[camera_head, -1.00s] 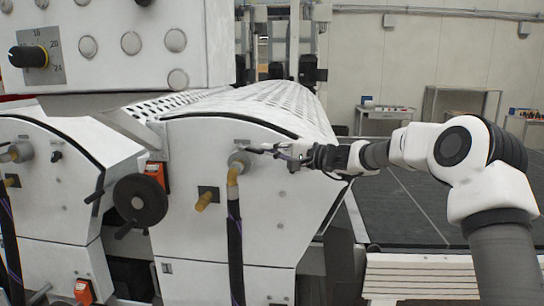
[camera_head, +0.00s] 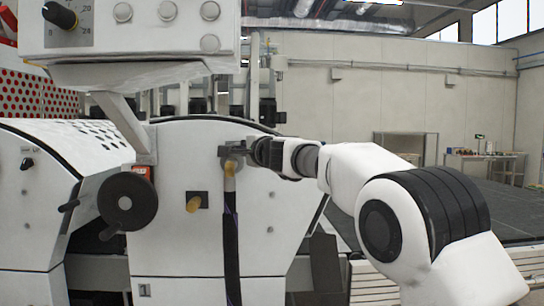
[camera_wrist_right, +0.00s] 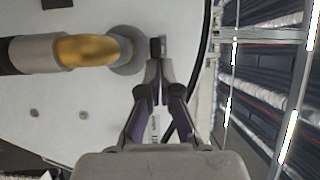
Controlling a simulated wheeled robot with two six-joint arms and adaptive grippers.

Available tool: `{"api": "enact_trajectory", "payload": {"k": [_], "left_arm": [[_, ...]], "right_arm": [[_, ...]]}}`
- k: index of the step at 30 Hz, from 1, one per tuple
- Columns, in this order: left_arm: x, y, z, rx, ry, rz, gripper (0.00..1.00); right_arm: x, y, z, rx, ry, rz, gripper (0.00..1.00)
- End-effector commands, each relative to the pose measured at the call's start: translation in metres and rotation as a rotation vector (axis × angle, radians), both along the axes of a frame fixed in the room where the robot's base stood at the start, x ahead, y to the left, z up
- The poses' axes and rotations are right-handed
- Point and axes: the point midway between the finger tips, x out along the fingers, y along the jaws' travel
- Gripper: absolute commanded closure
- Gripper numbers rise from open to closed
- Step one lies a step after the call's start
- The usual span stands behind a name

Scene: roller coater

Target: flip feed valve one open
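The feed valve (camera_head: 232,152) is a grey fitting on the white machine's end panel, with a brass elbow and a black hose hanging down. In the right wrist view its round grey flange (camera_wrist_right: 127,48) and brass elbow (camera_wrist_right: 85,50) fill the upper left. A small dark lever end (camera_wrist_right: 157,46) is right of the flange. My right gripper (camera_head: 254,152) is at the valve's right side. In the wrist view its fingers (camera_wrist_right: 156,68) are nearly together, tips against the lever end; I cannot tell whether they grip it. My left gripper is not in view.
A black handwheel (camera_head: 128,202) and a capped brass port (camera_head: 194,203) are left of the valve. A control box (camera_head: 140,30) overhangs above. The black hose (camera_head: 231,250) hangs below the valve. A workbench (camera_head: 485,158) stands far right, with open floor before it.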

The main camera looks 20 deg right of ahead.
Motion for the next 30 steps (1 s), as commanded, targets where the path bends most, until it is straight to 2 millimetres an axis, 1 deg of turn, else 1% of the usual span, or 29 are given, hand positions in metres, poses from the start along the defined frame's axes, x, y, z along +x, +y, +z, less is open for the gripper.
{"api": "enact_trajectory", "payload": {"k": [3, 12, 30], "left_arm": [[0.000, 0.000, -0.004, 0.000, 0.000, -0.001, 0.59], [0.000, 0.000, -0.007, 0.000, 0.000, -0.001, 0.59], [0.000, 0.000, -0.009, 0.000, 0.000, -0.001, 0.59]], "right_arm": [[0.000, 0.006, -0.001, -0.001, 0.000, 0.009, 1.00], [0.000, 0.014, 0.000, 0.000, 0.000, 0.014, 1.00], [-0.001, 0.015, -0.001, -0.002, 0.001, 0.017, 1.00]]}}
